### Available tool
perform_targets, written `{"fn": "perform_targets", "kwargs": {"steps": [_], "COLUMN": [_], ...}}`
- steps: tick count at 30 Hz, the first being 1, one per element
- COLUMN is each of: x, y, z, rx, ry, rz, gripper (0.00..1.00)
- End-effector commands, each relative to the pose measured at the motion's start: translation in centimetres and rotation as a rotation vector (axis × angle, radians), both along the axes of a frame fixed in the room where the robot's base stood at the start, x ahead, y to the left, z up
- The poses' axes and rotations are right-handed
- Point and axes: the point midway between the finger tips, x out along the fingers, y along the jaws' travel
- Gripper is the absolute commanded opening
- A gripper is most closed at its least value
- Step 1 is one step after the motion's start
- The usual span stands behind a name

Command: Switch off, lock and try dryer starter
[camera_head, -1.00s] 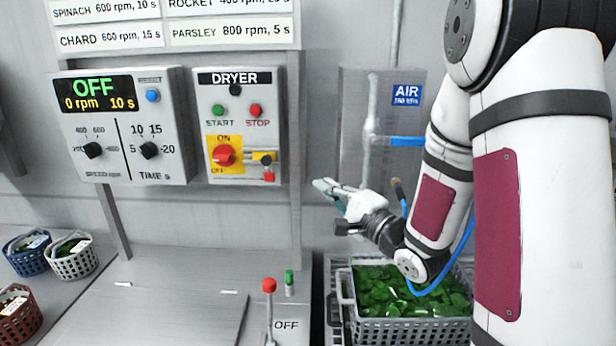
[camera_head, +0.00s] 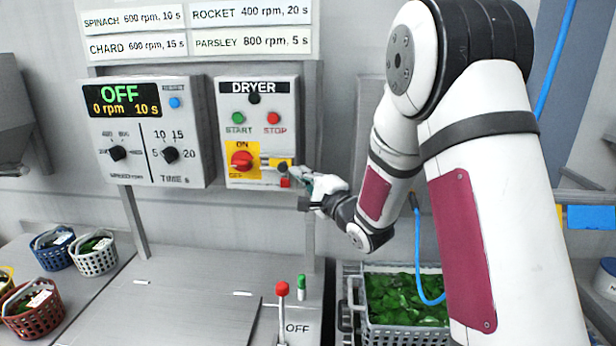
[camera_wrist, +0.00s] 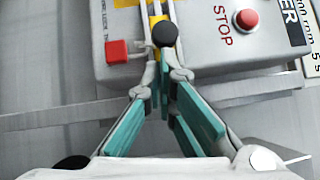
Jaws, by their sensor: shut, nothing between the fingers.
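The dryer starter box (camera_head: 257,130) hangs on the wall, with a green START button (camera_head: 238,118) and a red STOP button (camera_head: 273,118). STOP also shows in the wrist view (camera_wrist: 247,20). Its red rotary switch (camera_head: 241,160) sits on a yellow plate marked ON and OFF; I cannot tell its exact setting. Right of it is a yellow slide with a black knob (camera_wrist: 164,34). A small red block, perhaps the padlock (camera_wrist: 117,51), sits beside the slide. My gripper (camera_wrist: 162,85) is shut and empty, its tips close below the knob; contact is unclear.
The speed and time panel (camera_head: 145,130) left of the starter reads OFF, 0 rpm, 10 s. Below stand a red-knobbed lever (camera_head: 282,290) and a green-topped post (camera_head: 301,285). A crate of greens (camera_head: 405,338) is below my arm. Small baskets (camera_head: 94,262) stand left.

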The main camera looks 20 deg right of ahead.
Motion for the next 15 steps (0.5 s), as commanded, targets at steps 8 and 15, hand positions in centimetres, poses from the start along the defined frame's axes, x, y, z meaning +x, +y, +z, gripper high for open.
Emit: {"fn": "perform_targets", "kwargs": {"steps": [8,15], "x": [0.1,1.5], "y": [0.2,3.4], "z": [0.0,-0.1], "rx": [0.000,0.001], "ry": [0.000,-0.001], "rz": [0.001,0.003], "gripper": [0.00,0.00]}}
